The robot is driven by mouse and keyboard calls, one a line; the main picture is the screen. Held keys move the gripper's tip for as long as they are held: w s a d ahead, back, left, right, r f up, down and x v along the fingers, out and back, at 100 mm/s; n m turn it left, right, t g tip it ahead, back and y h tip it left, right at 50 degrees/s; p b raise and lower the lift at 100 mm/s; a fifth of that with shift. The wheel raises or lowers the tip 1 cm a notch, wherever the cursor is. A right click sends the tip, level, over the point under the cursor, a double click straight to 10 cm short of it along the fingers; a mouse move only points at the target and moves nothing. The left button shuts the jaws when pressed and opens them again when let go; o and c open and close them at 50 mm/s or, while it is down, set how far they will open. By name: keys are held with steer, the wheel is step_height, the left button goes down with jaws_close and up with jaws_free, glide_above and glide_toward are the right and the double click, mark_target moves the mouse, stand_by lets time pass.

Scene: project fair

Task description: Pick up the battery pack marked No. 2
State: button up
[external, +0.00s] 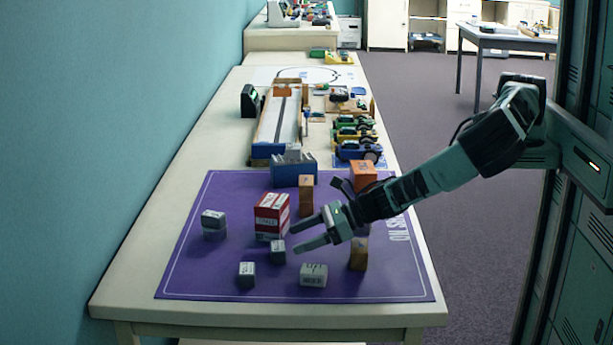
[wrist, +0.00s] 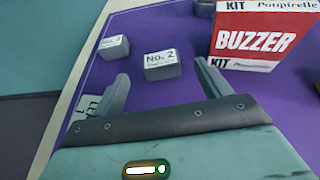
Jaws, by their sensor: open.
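The battery pack marked No. 2 is a small grey block with a white top label; it stands on the purple mat. In the wrist view the No. 2 pack (wrist: 162,68) is ahead of and between my fingertips. In the external view the No. 2 pack (external: 278,253) is just left of my gripper (external: 297,238), which is open and empty. My gripper (wrist: 163,75) has its fingers apart in the wrist view. A similar grey pack marked No. 1 (wrist: 114,49) stands to the left; it also shows in the external view (external: 246,276).
A red and white buzzer kit box (wrist: 262,38) stands close on the right; it is behind the No. 2 pack externally (external: 272,218). Other grey blocks stand at front (external: 313,276) and left (external: 214,226). Wooden blocks (external: 306,196) stand nearby. Bare purple mat (external: 200,270) lies at left.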

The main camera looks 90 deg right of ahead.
mark_target(280, 246)
steer(key=x, duration=0.8)
steer(key=shift+w+p, duration=0.1)
steer(key=shift+p, duration=0.2)
steer(key=c, duration=1.1)
